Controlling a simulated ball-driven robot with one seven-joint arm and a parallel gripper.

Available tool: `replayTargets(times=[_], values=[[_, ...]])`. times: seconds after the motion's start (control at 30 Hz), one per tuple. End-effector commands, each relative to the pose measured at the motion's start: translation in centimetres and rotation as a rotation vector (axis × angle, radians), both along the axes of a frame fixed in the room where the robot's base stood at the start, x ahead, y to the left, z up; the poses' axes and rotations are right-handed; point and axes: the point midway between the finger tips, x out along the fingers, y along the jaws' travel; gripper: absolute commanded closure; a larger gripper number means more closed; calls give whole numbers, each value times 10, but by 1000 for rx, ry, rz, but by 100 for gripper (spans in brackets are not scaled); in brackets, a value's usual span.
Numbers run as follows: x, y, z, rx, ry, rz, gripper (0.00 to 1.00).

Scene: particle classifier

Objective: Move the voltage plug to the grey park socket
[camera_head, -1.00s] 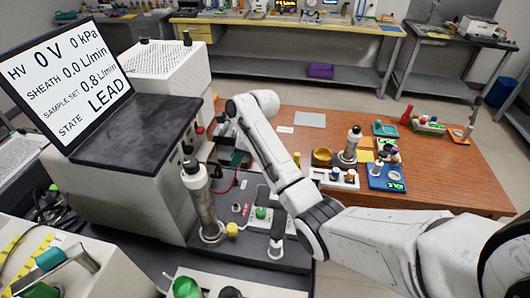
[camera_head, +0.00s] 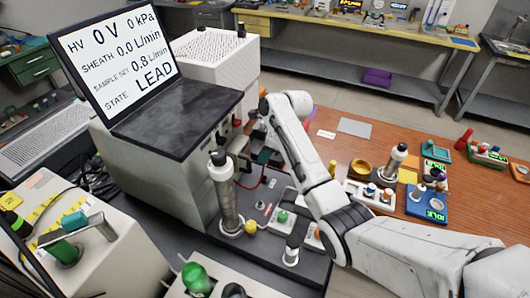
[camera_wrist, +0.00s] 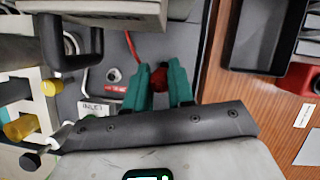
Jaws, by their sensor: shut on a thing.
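My gripper (camera_wrist: 160,90) has teal fingers, shut on the red voltage plug (camera_wrist: 158,78) in the wrist view. A red cable (camera_wrist: 131,46) runs from near the plug towards the top. A round grey socket (camera_wrist: 114,74) with a dark hole, possibly the park socket, is in the dark deck left of the fingers and apart from them. A red label (camera_wrist: 116,88) lies beside it. In the head view my gripper (camera_head: 262,156) is beside the instrument housing, partly behind my arm. The plug cannot be made out there.
The instrument with its screen (camera_head: 115,55) stands close left of my gripper. A metal cylinder (camera_head: 226,195) rises from the deck in front. An open dark tray (camera_wrist: 262,35) is at the wrist view's upper right. Yellow and black knobs are at its left.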

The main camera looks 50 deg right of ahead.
Motion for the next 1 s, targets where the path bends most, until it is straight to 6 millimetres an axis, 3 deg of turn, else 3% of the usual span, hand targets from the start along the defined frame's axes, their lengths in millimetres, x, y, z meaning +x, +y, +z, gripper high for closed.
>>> replayTargets(times=[0.5,1.0], values=[[0,0,-45,0,0,0,100],[0,0,-51,0,0,1,100]])
